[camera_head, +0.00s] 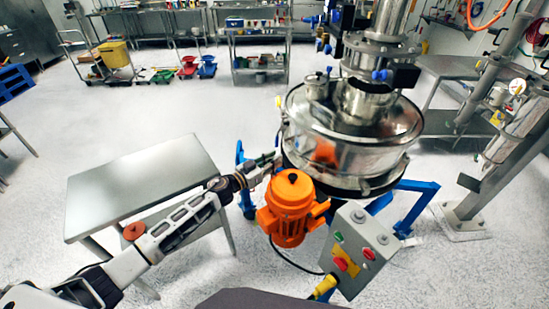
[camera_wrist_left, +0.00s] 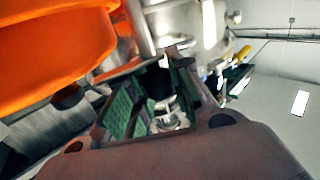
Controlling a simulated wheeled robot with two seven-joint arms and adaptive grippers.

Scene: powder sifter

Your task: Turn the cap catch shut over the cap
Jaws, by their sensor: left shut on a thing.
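The steel powder sifter (camera_head: 345,155) stands right of centre in the head view, on a blue frame. My left gripper (camera_head: 268,165) reaches in from the left to the sifter's near left side, just behind the orange motor. In the left wrist view its green finger pads (camera_wrist_left: 157,105) are on both sides of a small shiny metal part (camera_wrist_left: 168,118), which looks like the cap catch. The gripper is shut on it. The cap cannot be made out; the gripper and motor block that area in the head view. My right gripper is not in view.
The orange motor (camera_head: 290,205) is close beside my left gripper. A grey control box (camera_head: 355,245) with buttons stands in front of the sifter. A steel table (camera_head: 140,185) is at left, under my left arm.

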